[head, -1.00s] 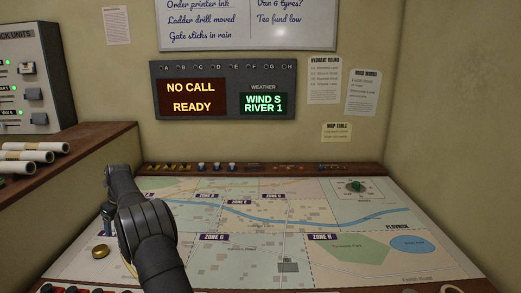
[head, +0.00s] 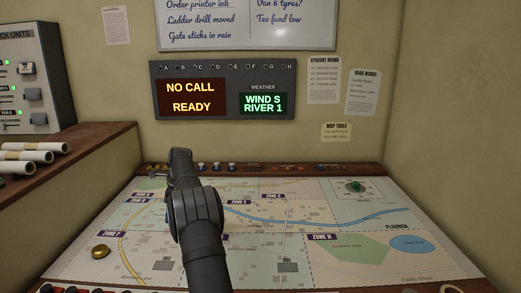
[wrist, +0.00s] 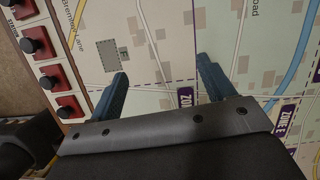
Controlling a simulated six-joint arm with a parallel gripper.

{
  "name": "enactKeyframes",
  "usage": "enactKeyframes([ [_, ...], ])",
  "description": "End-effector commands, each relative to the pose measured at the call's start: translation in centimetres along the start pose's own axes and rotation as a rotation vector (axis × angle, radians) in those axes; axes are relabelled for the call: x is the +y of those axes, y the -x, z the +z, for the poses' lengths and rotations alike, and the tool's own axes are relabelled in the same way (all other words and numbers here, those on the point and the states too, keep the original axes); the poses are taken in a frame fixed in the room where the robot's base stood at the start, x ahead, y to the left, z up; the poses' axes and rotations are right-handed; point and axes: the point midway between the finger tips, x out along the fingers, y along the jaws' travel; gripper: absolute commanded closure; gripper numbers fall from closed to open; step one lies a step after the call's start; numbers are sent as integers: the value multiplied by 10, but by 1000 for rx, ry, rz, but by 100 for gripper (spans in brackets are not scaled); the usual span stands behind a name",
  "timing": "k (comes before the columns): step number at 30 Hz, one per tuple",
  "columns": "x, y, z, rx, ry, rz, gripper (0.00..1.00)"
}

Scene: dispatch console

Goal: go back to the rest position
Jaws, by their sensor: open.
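My gripper (wrist: 162,75) shows in the wrist view with its two blue-grey fingers wide apart and nothing between them. The gap between the fingertips and the map is hard to judge. In the head view my dark arm reaches up over the left middle of the map table (head: 340,215), and my gripper is hidden behind it.
A round brass piece (head: 100,251) sits on the map's left side. Small pieces line the back ledge (head: 290,168). Rolled papers (head: 30,156) lie on the left shelf. The map's right side is clear.

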Motion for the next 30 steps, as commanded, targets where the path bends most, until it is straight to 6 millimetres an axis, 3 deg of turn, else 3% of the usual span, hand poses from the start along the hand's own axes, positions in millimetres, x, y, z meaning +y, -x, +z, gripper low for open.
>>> enactKeyframes([
  [14,-8,29,-90,-1,275,77,25],
  [30,0,58,-185,0,597,166,25],
])
